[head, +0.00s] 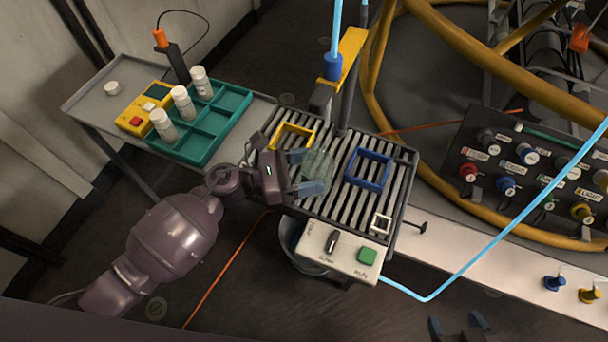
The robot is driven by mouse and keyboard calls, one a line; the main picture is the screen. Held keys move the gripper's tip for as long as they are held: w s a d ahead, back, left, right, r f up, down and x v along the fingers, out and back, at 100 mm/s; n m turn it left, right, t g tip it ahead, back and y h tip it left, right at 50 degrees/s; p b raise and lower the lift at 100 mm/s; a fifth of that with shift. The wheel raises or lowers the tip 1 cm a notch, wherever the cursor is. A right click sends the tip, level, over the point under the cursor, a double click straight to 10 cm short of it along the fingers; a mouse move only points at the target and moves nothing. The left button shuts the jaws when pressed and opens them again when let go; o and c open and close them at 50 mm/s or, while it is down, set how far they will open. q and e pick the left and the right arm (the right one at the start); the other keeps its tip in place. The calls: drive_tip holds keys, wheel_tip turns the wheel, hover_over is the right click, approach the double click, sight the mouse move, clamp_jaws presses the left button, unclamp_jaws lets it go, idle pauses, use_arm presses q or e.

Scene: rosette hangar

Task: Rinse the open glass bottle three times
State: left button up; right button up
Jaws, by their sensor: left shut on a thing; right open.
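The glass bottle (318,163) is clear and greenish. It is at the middle of the slatted rinse rack (333,196), and its mouth is hard to make out. My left gripper (305,172) is shut on the bottle, reaching in from the left. I cannot tell whether the bottle touches the slats. A spout with a blue nozzle (333,66) on a yellow bracket (352,46) stands behind the rack. The control box (345,252) at the rack's front has a black switch and a green button (367,256). My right gripper (459,326) is open and empty at the bottom edge.
A yellow frame (293,130), a blue frame (369,170) and a small white frame (381,223) sit on the rack. A green tray (218,124) with white-capped bottles and a yellow meter (144,112) are on the left table. A connector panel (530,160) and yellow hoses are at right.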

use_arm(q)
drive_tip(key=shift+w+d, duration=0.3)
drive_tip(key=shift+w, duration=0.6)
drive_tip(key=shift+w+d, duration=0.3)
drive_tip(key=shift+w, duration=0.6)
drive_tip(key=shift+b, duration=0.35)
use_arm(e)
drive_tip(key=shift+s+f, duration=0.1)
drive_tip(key=shift+f, duration=0.1)
drive_tip(key=shift+c, duration=0.4)
clamp_jaws()
idle(0.4)
